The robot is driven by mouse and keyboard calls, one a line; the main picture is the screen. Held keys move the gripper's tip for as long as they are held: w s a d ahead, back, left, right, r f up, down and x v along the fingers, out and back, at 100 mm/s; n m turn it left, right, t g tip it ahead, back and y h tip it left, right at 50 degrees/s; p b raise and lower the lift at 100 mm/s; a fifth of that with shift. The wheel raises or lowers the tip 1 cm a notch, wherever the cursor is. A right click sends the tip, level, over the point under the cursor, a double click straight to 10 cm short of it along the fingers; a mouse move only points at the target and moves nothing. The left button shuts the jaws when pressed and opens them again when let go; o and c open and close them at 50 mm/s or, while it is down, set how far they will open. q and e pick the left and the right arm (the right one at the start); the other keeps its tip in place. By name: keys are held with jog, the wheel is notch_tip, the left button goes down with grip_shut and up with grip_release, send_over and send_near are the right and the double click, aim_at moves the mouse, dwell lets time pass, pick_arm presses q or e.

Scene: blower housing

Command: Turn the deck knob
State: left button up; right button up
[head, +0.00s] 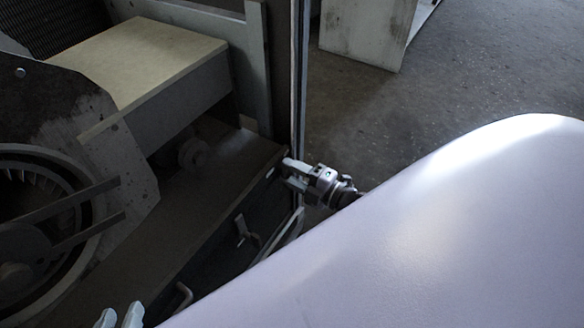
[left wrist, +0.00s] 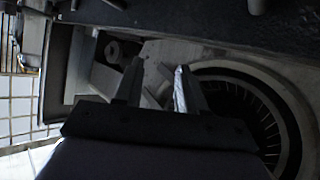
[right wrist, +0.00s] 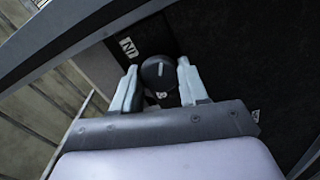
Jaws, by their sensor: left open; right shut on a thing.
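The deck knob (right wrist: 160,72) is round and black with a pale line across its face. In the right wrist view it sits between the fingers of my right gripper (right wrist: 158,68), which is shut on it, against a dark panel. In the head view my right gripper (head: 289,172) is at the right front edge of the housing, and I cannot make out the knob there. My left gripper (head: 121,317) is open at the bottom edge of the head view. In the left wrist view its fingers (left wrist: 158,76) are apart with nothing between them.
A blower wheel in a round housing (head: 90,235) stands at the left, and shows near the left gripper (left wrist: 292,100). A pale-topped box (head: 150,55) is behind it. A small round grey part (head: 192,153) lies beneath the box. An upright post (head: 299,80) rises near the right gripper.

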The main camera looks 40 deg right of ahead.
jog(key=shift+n, duration=1.1)
pick_arm(q)
jog(key=shift+w+d+b, duration=0.2)
jog(key=shift+d+b, duration=0.15)
jog(key=shift+d, duration=0.1)
pick_arm(e)
jog(key=shift+n, duration=0.8)
pick_arm(q)
jog(key=shift+w+r+h, duration=0.1)
jog(key=shift+r+h, duration=0.05)
jog(key=shift+h, duration=0.15)
pick_arm(e)
jog(key=o, duration=1.1)
jog(key=shift+c, duration=0.2)
